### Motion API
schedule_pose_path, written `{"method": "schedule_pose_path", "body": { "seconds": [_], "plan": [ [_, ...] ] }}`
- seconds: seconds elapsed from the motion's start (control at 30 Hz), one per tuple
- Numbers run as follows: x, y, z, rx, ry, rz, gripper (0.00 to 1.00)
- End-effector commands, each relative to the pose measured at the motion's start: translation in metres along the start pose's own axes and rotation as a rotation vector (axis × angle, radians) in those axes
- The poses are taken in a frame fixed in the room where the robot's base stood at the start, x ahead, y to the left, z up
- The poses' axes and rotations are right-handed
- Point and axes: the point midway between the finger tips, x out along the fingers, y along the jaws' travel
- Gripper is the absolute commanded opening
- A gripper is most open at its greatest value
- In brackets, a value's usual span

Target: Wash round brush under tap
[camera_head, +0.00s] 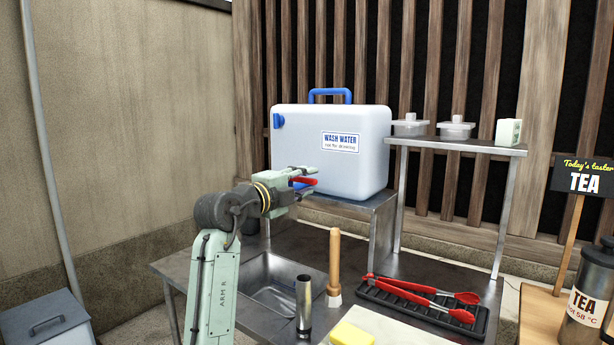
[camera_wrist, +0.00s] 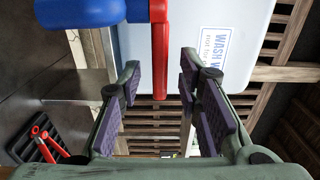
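A round brush (camera_head: 334,262) with a wooden handle and pale bristles stands upright, bristles down, just right of the steel sink (camera_head: 262,291). The white wash water container (camera_head: 375,150) sits on a raised stand behind the sink. Its blue tap (camera_wrist: 90,12) has a red lever (camera_wrist: 160,50), which also shows in the head view (camera_head: 306,181). My gripper (camera_head: 306,183) is at the tap. In the wrist view my gripper (camera_wrist: 162,75) is open, with the lever between its spread fingers. I cannot tell whether either finger touches it.
Red tongs (camera_head: 425,292) lie on a black rack (camera_head: 400,308) right of the brush. A metal cylinder (camera_head: 304,303) stands by the sink's right front, with a yellow block (camera_head: 352,335) beside it. A shelf (camera_head: 455,146) with small tubs stands right of the container.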

Motion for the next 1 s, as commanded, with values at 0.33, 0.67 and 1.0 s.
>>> {"method": "schedule_pose_path", "body": {
  "seconds": [0.33,0.67,1.0],
  "plan": [
    [0.016,0.000,0.000,0.000,-0.002,-0.001,0.32],
    [0.016,0.000,0.000,0.000,-0.001,-0.001,0.18],
    [0.016,0.000,0.000,-0.001,-0.001,-0.001,0.00]
  ]
}}
